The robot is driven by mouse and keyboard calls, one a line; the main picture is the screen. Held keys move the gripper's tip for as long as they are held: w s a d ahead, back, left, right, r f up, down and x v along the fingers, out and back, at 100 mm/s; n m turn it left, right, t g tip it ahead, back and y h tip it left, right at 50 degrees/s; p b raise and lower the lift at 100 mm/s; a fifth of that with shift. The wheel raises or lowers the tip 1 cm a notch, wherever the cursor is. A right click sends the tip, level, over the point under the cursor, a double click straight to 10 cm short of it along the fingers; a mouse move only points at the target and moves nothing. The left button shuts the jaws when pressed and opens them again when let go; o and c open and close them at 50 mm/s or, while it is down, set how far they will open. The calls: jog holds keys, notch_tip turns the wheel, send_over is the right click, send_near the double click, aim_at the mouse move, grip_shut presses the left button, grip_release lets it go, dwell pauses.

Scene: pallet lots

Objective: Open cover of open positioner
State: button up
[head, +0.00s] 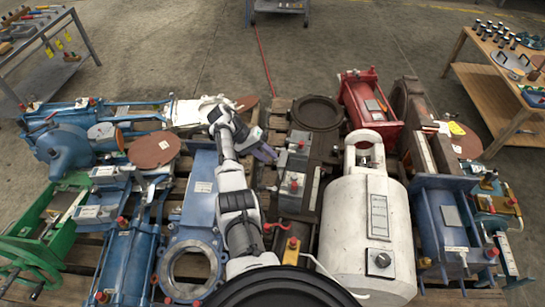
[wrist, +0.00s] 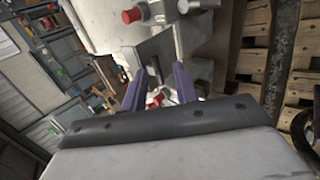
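My white arm reaches forward over the pallets. My gripper (head: 266,153) is at its far end, just left of grey positioner boxes on a dark valve body. The farther box (head: 298,143) and the nearer box (head: 293,183) both have red plugs. In the wrist view my gripper (wrist: 154,76) has its two purple fingers apart. A grey plate with a dark slot (wrist: 155,62) shows between and beyond them, beside a light grey housing with red plugs (wrist: 131,15). I cannot tell whether this plate is the cover, or whether a finger touches it.
A large white cylinder (head: 365,225) stands right of my arm, and a red actuator (head: 365,105) stands behind it. A blue gate valve (head: 195,230) lies to the left. Tables with tools stand at the back left (head: 45,40) and right (head: 495,90). Open floor lies beyond the pallets.

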jog(key=v, duration=1.1)
jog(key=shift+d+r+b, duration=0.25)
jog(key=shift+r+b, duration=0.1)
jog(key=shift+r, duration=0.1)
